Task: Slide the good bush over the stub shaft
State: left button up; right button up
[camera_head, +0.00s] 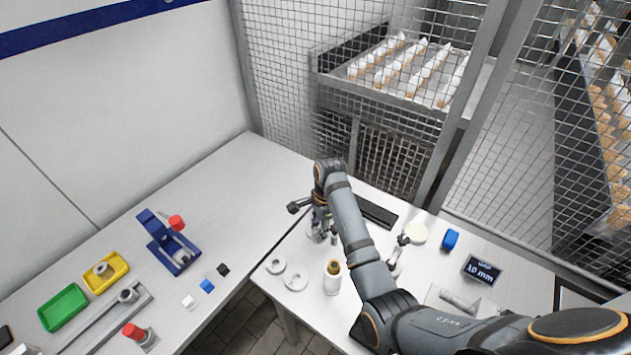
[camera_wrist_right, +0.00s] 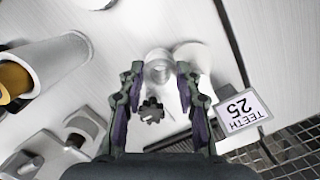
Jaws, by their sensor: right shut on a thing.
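My right gripper (camera_head: 320,230) is low over the near table, and its fingers also show in the right wrist view (camera_wrist_right: 160,88). It is shut on a grey hollow round piece, which looks like a bush (camera_wrist_right: 158,70); its open end shows between the fingertips. I cannot tell if it is the good one. Another ring-shaped piece (camera_head: 101,268) lies in the yellow tray at left. A grey block with a short cylinder (camera_head: 455,302), possibly the stub shaft, lies at the right of the near table; I cannot be sure. My left gripper is not in view.
A blue vice (camera_head: 168,245), green tray (camera_head: 63,308) and rail fixture (camera_head: 95,325) are on the left table. A display (camera_head: 481,270) stands right. Mesh fencing (camera_head: 300,80) closes the back.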

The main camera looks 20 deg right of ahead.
jog(key=shift+w+r+p, duration=2.1)
jog(key=shift+w+r, duration=0.45)
jog(key=shift+r, duration=2.55)
jog(key=shift+n, duration=0.4)
jog(key=f, duration=0.1)
jog(key=f+b, duration=0.1)
jog(key=f, duration=0.3)
jog(key=shift+d, duration=0.4)
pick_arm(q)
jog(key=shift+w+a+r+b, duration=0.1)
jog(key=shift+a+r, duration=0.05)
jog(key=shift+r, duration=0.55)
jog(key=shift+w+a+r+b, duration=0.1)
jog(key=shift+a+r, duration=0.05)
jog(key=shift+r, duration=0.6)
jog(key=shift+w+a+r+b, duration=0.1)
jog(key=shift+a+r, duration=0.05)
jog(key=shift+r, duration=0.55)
pick_arm(e)
jog(key=shift+f, duration=0.55)
pick_arm(q)
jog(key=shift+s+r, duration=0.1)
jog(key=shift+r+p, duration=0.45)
jog(key=shift+p, duration=0.15)
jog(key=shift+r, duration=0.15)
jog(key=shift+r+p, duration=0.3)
jog(key=shift+p, duration=0.15)
